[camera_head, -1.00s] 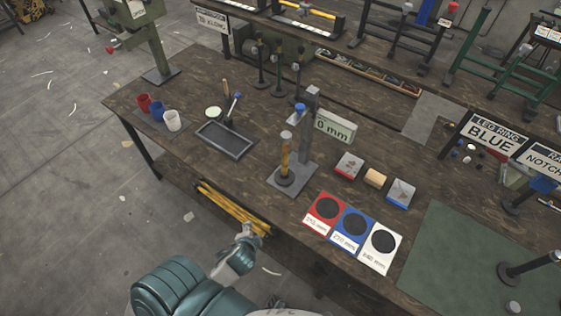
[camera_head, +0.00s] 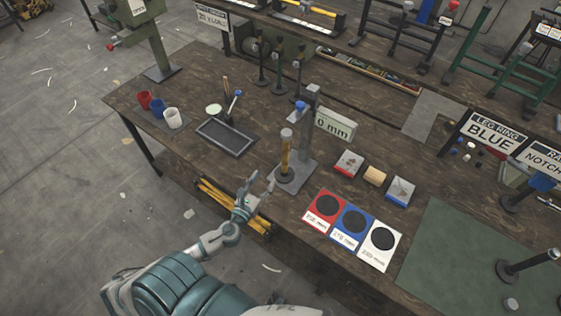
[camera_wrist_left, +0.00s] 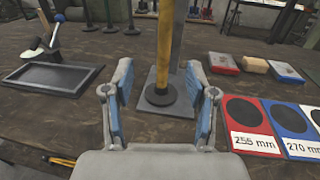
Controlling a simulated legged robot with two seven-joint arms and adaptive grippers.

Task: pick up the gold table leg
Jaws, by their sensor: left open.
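A gold table leg (camera_head: 286,158) stands upright on the grey base plate of a measuring stand (camera_head: 308,125), its foot in a dark round piece. It also shows in the left wrist view (camera_wrist_left: 166,50), beyond and between the finger pads. My left gripper (camera_head: 256,187) is over the table's front edge, just left of and nearer than the leg. In the left wrist view its blue-padded fingers (camera_wrist_left: 160,105) are spread and nothing is between the tips. More gold legs (camera_head: 212,193) lie on a shelf below the table's front edge. My right gripper is not seen.
Red, blue and white marked cards (camera_head: 354,226) lie right of the stand. A dark tray (camera_head: 226,137) and red, blue and white cups (camera_head: 173,119) are to its left. A display box (camera_head: 335,126) and small boxes (camera_head: 375,176) stand behind and right.

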